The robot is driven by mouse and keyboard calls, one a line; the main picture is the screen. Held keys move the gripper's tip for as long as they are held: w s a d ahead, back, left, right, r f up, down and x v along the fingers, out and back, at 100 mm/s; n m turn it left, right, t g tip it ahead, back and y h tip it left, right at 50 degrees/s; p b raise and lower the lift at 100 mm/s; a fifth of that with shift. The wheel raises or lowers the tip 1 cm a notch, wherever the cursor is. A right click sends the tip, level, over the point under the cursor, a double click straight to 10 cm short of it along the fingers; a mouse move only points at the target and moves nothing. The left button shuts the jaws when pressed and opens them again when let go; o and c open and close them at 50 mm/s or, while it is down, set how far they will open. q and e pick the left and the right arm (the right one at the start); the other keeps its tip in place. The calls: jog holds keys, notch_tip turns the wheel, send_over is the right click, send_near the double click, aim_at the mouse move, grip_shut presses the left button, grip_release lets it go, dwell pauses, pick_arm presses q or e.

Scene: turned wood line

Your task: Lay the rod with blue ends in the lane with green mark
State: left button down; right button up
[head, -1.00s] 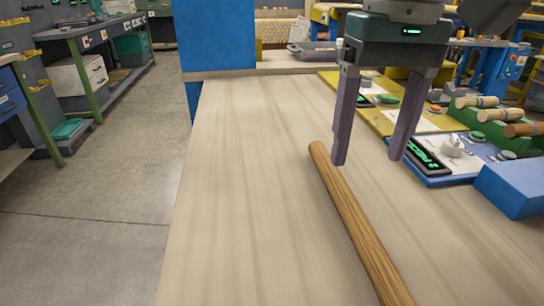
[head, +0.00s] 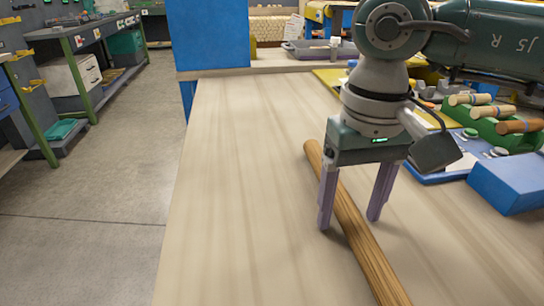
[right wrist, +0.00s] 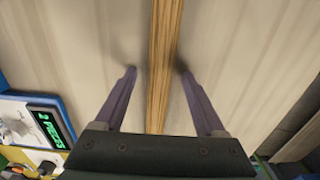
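A long plain brown wooden rod (head: 352,232) lies on the pale wooden table, running from the middle toward the bottom right of the head view. No blue shows on its far end, and its near end is out of frame. My right gripper (head: 349,221) is open and points down, one finger on each side of the rod, not closed on it. The right wrist view shows the rod (right wrist: 165,50) passing between the open fingers (right wrist: 158,72), with a gap on both sides. My left gripper is not in view. I cannot make out a lane with a green mark.
A green rack (head: 482,122) holding several short wooden pieces stands at the right, behind a blue block (head: 508,183). A blue tray (head: 436,177) with small parts is partly behind my right arm. The table's left side (head: 235,180) is clear up to its edge.

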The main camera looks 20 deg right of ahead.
grip_shut()
dwell(0.4)
jog(key=shift+r, duration=0.15)
